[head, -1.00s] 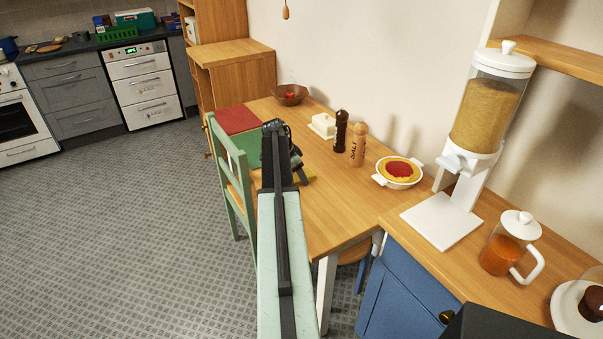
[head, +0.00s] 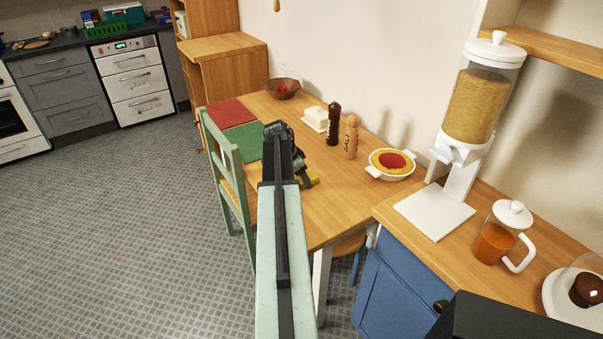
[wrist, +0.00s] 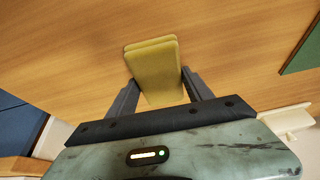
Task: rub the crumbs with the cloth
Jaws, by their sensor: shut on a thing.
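My gripper (wrist: 160,80) is shut on a folded yellow cloth (wrist: 153,62), which sticks out beyond the fingers over the wooden table (wrist: 60,50). In the head view my gripper is mostly hidden behind my arm, and a small yellow part of the cloth (head: 314,177) shows at its right, over the table (head: 330,205). I cannot tell whether the cloth touches the tabletop. I see no crumbs in either view.
A salt mill (head: 352,137), a dark pepper mill (head: 333,124), a butter dish (head: 315,119), a white pie dish (head: 391,164) and a brown bowl (head: 283,89) stand along the wall side. A green mat (head: 243,141) and red mat (head: 230,112) lie left. A green chair (head: 226,165) stands at the left edge.

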